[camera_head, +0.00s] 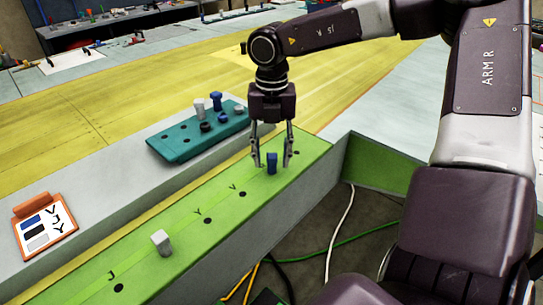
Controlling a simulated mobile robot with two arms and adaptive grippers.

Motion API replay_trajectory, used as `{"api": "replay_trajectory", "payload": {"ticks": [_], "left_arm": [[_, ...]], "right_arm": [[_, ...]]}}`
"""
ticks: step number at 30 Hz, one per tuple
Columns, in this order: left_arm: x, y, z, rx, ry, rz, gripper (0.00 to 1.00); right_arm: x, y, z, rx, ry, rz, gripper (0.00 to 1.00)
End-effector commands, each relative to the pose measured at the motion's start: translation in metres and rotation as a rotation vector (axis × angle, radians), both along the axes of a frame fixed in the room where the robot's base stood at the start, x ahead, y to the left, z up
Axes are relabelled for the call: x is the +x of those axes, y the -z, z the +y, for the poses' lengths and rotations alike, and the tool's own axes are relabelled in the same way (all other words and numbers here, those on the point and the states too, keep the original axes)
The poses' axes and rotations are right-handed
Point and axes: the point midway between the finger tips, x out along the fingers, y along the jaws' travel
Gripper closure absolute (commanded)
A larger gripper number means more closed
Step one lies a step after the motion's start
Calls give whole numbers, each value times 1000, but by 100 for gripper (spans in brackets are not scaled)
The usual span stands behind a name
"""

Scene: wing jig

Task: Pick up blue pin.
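A blue pin (272,163) stands upright on the green jig beam (185,235). My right gripper (271,165) points down over it, with its two fingers apart, one on each side of the pin. I cannot see clear contact between the fingers and the pin. Another blue pin (216,101) stands in the teal tray (180,148) behind the beam. My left gripper is not in view.
A light grey block-like pin (161,242) stands on the beam nearer the front. The tray also holds a whitish pin (199,108) and dark pins. A clipboard (45,226) lies at left. Cables (340,235) hang by the beam's right side.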

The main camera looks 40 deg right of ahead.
Motion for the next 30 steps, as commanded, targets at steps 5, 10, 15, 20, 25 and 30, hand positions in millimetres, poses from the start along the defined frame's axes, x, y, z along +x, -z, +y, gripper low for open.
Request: {"api": "replay_trajectory", "payload": {"ticks": [5,10,15,20,25,30], "left_arm": [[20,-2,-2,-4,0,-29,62],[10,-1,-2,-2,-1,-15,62],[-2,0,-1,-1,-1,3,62],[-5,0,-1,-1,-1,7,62],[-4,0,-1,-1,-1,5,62],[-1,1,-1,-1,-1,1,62]], "right_arm": [[0,3,0,-1,0,1,61],[0,3,0,0,0,0,71],[0,3,0,0,0,0,90],[0,3,0,-1,0,-1,100],[0,3,0,-1,0,-1,100],[1,-1,0,-1,0,-3,100]]}}
